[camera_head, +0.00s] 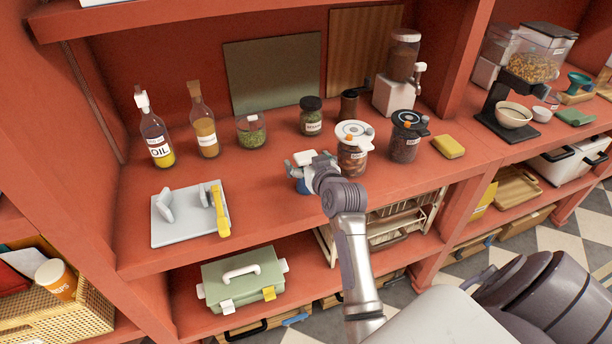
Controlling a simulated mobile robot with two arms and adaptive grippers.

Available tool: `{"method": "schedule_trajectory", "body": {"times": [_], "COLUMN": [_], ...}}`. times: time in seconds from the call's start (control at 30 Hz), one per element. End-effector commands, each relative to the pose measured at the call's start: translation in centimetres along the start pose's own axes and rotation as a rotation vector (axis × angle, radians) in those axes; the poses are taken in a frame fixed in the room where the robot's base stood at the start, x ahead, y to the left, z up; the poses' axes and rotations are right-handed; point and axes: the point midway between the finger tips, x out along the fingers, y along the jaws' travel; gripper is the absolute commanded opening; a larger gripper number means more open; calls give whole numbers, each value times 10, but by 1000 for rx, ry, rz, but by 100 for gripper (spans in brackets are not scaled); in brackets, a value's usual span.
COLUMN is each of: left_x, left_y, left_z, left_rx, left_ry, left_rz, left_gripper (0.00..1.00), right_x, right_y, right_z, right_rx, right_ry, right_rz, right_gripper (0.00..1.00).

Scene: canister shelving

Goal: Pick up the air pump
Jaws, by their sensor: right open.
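A small blue-and-white thing (294,171), which looks like the air pump, stands on the red shelf in front of the jars. It is mostly hidden by my right gripper (308,170), which is open at its near side. I cannot tell whether the fingers touch it. My right arm reaches up to it from the lower middle of the picture. A canister with a white lid (352,161) stands just to the right of the gripper. My left gripper is not in view.
A dark-lidded canister (404,143) and a yellow sponge-like block (448,146) stand further right. A jar (311,118) and bottles (157,142) stand behind and left. A pale board (172,228) lies at the left. A green box (243,277) sits on the shelf below.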

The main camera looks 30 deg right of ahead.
Motion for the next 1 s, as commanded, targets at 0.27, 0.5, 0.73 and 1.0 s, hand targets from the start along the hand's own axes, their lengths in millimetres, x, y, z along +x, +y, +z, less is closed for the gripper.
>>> {"method": "schedule_trajectory", "body": {"times": [0.27,0.5,0.73,1.0], "left_x": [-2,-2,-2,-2], "left_y": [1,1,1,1], "left_z": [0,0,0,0], "left_rx": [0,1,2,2], "left_ry": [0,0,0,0], "left_rz": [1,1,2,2], "left_gripper": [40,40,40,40], "right_x": [13,13,12,12], "right_y": [1,0,0,0], "right_z": [1,1,1,0], "right_rx": [-2,-1,-1,-1], "right_ry": [-1,-1,-1,1], "right_rz": [1,0,0,0], "right_gripper": [94,69,30,0]}}
